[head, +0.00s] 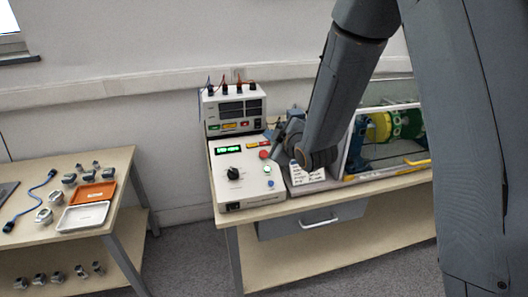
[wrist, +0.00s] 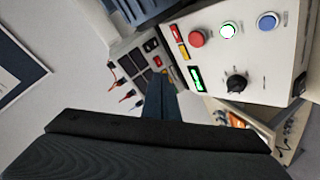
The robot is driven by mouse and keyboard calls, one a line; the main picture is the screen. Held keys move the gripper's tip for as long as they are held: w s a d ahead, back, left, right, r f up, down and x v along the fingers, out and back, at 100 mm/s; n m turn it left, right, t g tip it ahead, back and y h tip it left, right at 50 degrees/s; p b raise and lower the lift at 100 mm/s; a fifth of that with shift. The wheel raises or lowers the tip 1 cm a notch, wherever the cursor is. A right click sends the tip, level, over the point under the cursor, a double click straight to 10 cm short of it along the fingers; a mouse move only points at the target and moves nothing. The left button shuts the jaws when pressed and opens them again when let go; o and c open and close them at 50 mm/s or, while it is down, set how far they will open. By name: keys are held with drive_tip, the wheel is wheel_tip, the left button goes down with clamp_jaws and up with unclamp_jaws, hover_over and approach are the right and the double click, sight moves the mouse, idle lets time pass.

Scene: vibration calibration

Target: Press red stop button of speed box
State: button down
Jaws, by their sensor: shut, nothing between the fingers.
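The speed box (head: 226,191) is a white box on the bench with a green-lit display (head: 229,150) and a black knob (head: 233,173). Its red stop button (head: 263,154) is on the upper right of its face, above a white and a blue button. In the wrist view the red button (wrist: 197,38) shows clearly, right of and above my fingertips. My gripper (wrist: 160,78) is shut and empty, and looks apart from the button. In the head view my arm partly hides the gripper, just right of the box.
A second instrument (head: 233,106) with dark displays and plugged cables stands behind the speed box. A clear-walled enclosure (head: 390,168) with green and yellow machinery is to the right. A left table (head: 110,160) holds trays and small parts.

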drive_tip(key=shift+f, duration=0.15)
drive_tip(key=b, duration=0.6)
approach(262, 150)
drive_tip(key=shift+w+a+f, duration=0.1)
drive_tip(key=shift+w+a, duration=0.25)
drive_tip(key=shift+w, duration=0.35)
drive_tip(key=shift+w+a, duration=0.4)
drive_tip(key=shift+w, duration=0.35)
drive_tip(key=shift+w+a+f, duration=0.1)
drive_tip(key=shift+w+a, duration=0.25)
drive_tip(key=shift+w, duration=0.35)
drive_tip(key=shift+w+f, duration=0.15)
drive_tip(key=shift+f, duration=0.2)
drive_tip(key=shift+w+a+f+b, duration=0.15)
drive_tip(key=shift+f+b, duration=0.2)
drive_tip(key=shift+b, duration=0.25)
idle(0.4)
drive_tip(key=shift+r, duration=0.1)
drive_tip(key=shift+s+r+p, duration=0.35)
drive_tip(key=shift+r+p, duration=0.15)
drive_tip(key=shift+r, duration=0.25)
